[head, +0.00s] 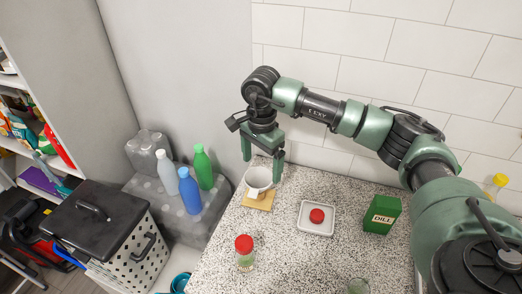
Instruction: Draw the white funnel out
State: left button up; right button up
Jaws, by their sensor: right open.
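The white funnel (257,180) sits at the back left of the speckled counter, over a small tan board (262,204). Its wide rim faces up, and a narrower white part shows low at its front. My right gripper (263,163) is open and points down at the funnel, with one finger at the left behind the rim and the other by its right side. I cannot tell whether the fingers touch it. My left gripper is not in view.
A white dish (304,224) with a red-topped item, a green dill box (382,215) and a red-lidded jar (244,261) stand on the counter (325,262). Several bottles (189,193) stand on a lower surface at left. A tiled wall is close behind.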

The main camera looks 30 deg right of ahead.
aim_at(261, 176)
notch_tip(261, 176, down, 4)
jog(key=shift+p, duration=0.6)
jog(key=shift+w+f, duration=0.15)
jog(key=shift+f, duration=0.65)
jog(key=shift+c, duration=1)
jog(key=c, duration=1.2)
jog(key=shift+r+p, duration=0.45)
jog(key=shift+r, duration=0.3)
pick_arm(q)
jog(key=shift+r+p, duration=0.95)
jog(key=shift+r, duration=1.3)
pick_arm(e)
jog(key=shift+r, duration=2.25)
